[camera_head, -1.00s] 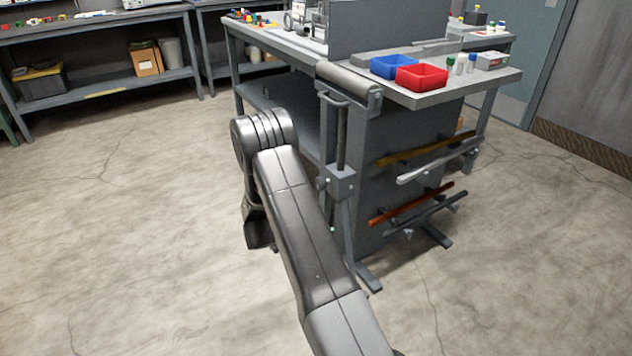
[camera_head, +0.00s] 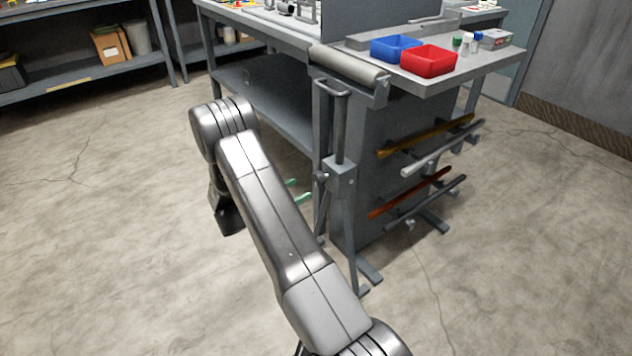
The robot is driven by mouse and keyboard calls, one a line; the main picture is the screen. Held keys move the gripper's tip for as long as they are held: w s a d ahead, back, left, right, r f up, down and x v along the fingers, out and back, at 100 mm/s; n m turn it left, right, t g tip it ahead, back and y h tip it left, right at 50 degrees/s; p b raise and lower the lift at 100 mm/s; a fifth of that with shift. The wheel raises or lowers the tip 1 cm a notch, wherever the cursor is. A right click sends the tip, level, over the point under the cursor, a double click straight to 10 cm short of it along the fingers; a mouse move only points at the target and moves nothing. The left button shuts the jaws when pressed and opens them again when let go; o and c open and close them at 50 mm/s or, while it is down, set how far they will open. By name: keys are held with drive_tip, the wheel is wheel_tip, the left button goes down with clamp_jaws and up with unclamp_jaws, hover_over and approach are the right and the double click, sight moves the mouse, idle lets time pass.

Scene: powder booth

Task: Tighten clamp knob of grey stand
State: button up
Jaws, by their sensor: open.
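The grey stand (camera_head: 341,134) stands upright at the near corner of the workbench, with a pale roller on top and splayed legs on the floor. Its clamp collar (camera_head: 341,171) sits partway down the post. A small dark clamp knob (camera_head: 322,177) appears to stick out at the collar's left side; its detail is too small to tell. My gripper (camera_head: 297,190) is mostly hidden behind my arm. Its two green fingertips show apart, open and empty, to the left of the knob and slightly lower in the picture.
The workbench (camera_head: 440,83) carries a blue bin (camera_head: 396,48), a red bin (camera_head: 428,61) and small bottles. Coloured bars (camera_head: 425,137) lie on a rack right of the stand. Shelving (camera_head: 90,75) stands at back left. The floor at left is clear.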

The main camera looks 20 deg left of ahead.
sight(315, 181)
drive_tip(key=b+x, duration=0.1)
drive_tip(key=x, duration=0.7)
drive_tip(key=shift+c, duration=0.2)
drive_tip(key=c, duration=0.9)
